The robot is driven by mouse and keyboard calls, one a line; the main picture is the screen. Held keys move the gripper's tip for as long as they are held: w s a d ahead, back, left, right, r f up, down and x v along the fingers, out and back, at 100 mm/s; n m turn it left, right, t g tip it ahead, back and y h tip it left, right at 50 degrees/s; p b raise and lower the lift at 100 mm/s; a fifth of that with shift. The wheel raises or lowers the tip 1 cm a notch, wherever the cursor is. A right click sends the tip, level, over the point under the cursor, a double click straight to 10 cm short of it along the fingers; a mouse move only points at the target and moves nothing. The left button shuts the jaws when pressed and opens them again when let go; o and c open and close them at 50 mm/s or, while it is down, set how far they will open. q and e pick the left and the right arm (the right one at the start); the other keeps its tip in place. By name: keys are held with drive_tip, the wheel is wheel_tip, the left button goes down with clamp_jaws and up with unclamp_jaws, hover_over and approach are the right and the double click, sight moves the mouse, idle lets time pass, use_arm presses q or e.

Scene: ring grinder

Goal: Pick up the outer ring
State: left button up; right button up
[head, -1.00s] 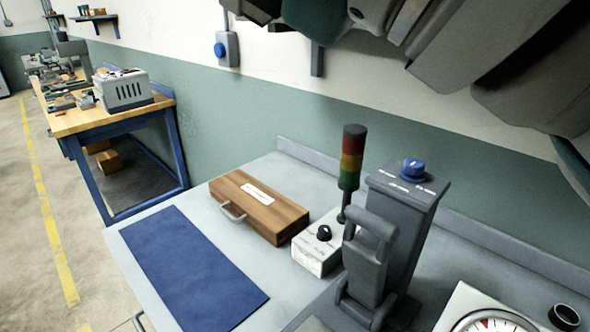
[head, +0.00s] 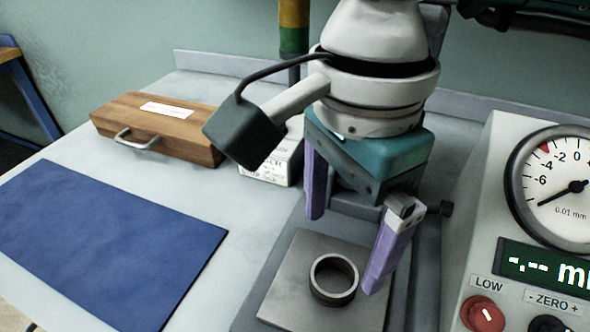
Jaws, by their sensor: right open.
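The outer ring (head: 335,293), a dark metal ring, lies flat on a grey square metal plate (head: 280,307) at the lower middle of the head view. My right gripper (head: 343,245) comes down from above with its two purple fingers spread apart and nothing between them. Its fingertips are above and behind the ring in the picture, the right finger close to the ring's right side. I cannot tell whether that finger touches the ring. My left gripper is not in view.
A gauge box with a dial (head: 573,185) and display stands at the right. A wooden case (head: 160,128) and a white box (head: 268,165) sit behind at the left. A blue mat (head: 105,245) lies bare at the left.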

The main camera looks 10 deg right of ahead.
sight(333, 284)
drive_tip(key=f, duration=0.5)
drive_tip(key=shift+s+a+f+p, duration=0.1)
drive_tip(key=shift+s+f+p, duration=0.2)
drive_tip(key=shift+f+p, duration=0.1)
clamp_jaws()
idle(0.4)
drive_tip(key=shift+r, duration=0.1)
